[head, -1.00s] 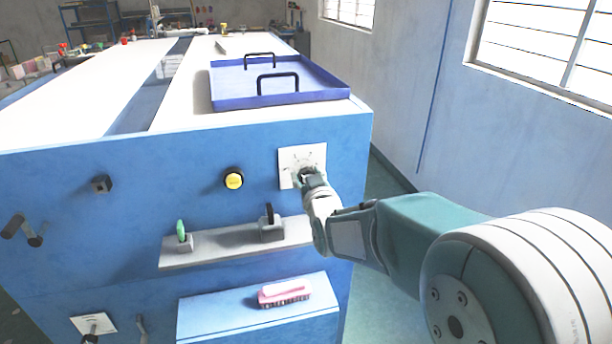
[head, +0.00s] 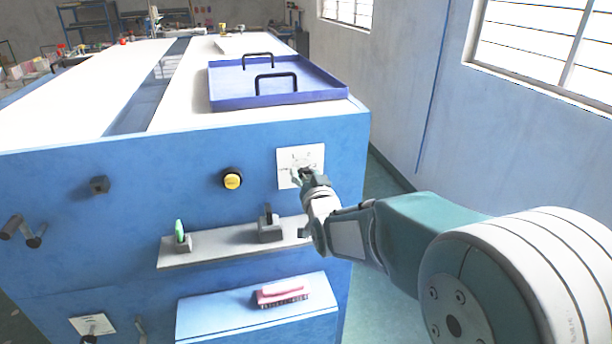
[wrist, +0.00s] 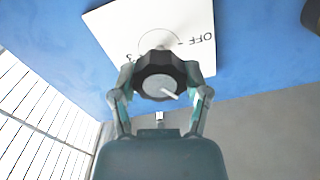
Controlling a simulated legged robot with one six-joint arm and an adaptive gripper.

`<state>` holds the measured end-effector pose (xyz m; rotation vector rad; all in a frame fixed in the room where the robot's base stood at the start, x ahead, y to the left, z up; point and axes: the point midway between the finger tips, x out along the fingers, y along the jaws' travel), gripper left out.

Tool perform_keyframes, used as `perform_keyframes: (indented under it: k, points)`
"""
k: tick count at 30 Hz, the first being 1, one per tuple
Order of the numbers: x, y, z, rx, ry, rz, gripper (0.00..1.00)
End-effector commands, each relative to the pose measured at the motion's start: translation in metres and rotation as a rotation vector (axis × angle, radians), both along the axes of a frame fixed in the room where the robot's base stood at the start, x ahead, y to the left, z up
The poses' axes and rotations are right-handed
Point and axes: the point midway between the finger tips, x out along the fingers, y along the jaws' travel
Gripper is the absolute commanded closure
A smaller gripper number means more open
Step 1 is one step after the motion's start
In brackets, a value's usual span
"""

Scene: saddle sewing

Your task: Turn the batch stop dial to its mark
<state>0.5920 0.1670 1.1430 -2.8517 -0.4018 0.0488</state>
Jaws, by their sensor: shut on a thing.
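The batch stop dial is a black scalloped knob (wrist: 160,78) with a grey face and a white pointer line, in the middle of the wrist view. It sits on a white plate (wrist: 108,24) marked "OFF" and "3"; other marks are hidden behind the knob and gripper. In the wrist view the pointer line is toward the lower right of the knob face. My gripper (wrist: 158,88) has a finger on each side of the knob and is shut on it. In the head view the plate (head: 314,156) is on the blue front panel, and my gripper (head: 306,174) covers most of the dial.
A yellow button (head: 232,181) is left of the plate. Below are a grey shelf (head: 215,252) with two small holders and a lower ledge with a pink brush (head: 281,292). A blue tray (head: 325,92) with black handles lies on top. Floor at right is clear.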

Motion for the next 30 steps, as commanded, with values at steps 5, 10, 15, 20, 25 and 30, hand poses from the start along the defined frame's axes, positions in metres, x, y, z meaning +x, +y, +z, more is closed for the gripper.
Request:
perform_keyframes:
  k: [5,10,15,20,25,30]
  points:
    - [-0.001,0.001,-0.008,-0.008,0.02,0.002,0.87]
    - [-0.001,0.001,-0.006,-0.006,0.014,0.002,0.04]
    - [-0.001,0.0,-0.004,-0.005,0.009,0.001,0.04]
    - [-0.001,0.0,-0.002,-0.004,0.005,0.001,0.04]
    - [-0.013,-0.004,-0.001,-0.004,0.005,0.001,0.04]
    - [-0.046,-0.013,-0.001,-0.003,0.004,0.0,0.04]
